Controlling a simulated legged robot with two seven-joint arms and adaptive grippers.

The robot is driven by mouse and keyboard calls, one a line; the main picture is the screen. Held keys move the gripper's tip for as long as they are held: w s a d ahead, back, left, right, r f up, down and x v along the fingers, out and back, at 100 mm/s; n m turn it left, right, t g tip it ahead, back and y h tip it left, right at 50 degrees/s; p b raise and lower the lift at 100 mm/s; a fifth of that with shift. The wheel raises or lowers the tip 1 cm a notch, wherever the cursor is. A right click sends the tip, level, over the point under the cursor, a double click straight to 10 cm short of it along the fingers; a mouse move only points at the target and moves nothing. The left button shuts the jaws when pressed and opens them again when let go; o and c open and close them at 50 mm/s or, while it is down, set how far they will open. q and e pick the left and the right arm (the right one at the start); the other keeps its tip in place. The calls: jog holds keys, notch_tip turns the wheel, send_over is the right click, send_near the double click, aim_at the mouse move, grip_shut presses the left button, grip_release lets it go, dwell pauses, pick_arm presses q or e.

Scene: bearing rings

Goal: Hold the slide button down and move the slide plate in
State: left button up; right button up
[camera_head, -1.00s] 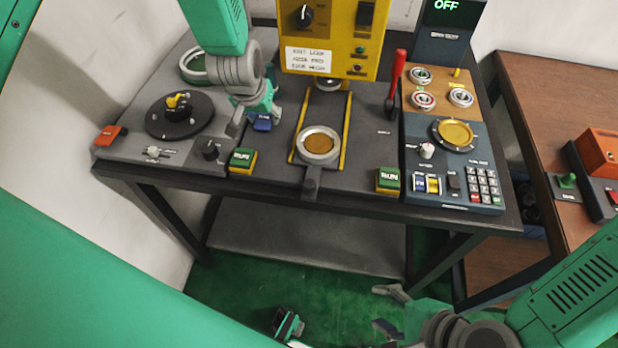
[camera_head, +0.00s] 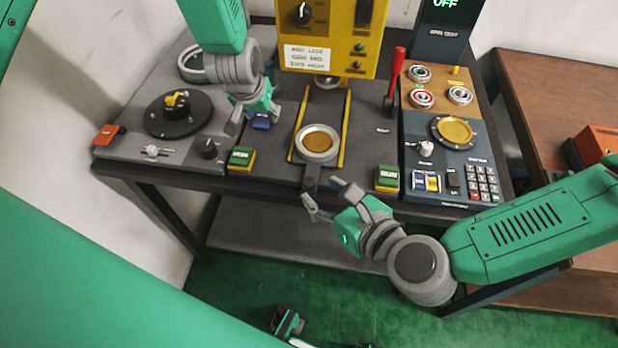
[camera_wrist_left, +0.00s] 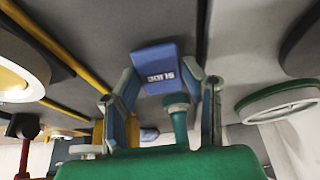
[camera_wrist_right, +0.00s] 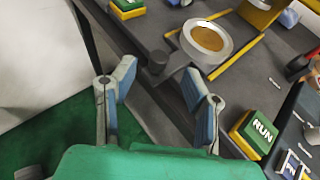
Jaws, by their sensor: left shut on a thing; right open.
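The slide plate is a grey ring with a brown centre (camera_head: 319,142) between two yellow rails. Its dark handle (camera_head: 311,177) points toward the table's front edge. The blue slide button (camera_head: 261,122) is left of the rails. My left gripper (camera_head: 247,114) is at the button, shut on it. In the left wrist view the lettered blue button (camera_wrist_left: 155,69) shows between the fingertips. My right gripper (camera_head: 322,194) is open and empty near the front edge, close to the handle end. In the right wrist view the handle (camera_wrist_right: 168,70) appears beyond and between the open fingers; contact cannot be told.
Green RUN buttons stand left (camera_head: 241,159) and right (camera_head: 388,178) of the rails. A yellow machine (camera_head: 330,35) stands over the far rail end. A red lever (camera_head: 395,80) rises at right. A black turntable (camera_head: 180,115) is at left, and a keypad panel (camera_head: 482,183) at far right.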

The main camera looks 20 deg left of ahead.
aim_at(311, 184)
jog(key=x, duration=0.5)
jog(key=shift+a+f, duration=0.15)
jog(key=shift+w, duration=0.1)
grip_shut()
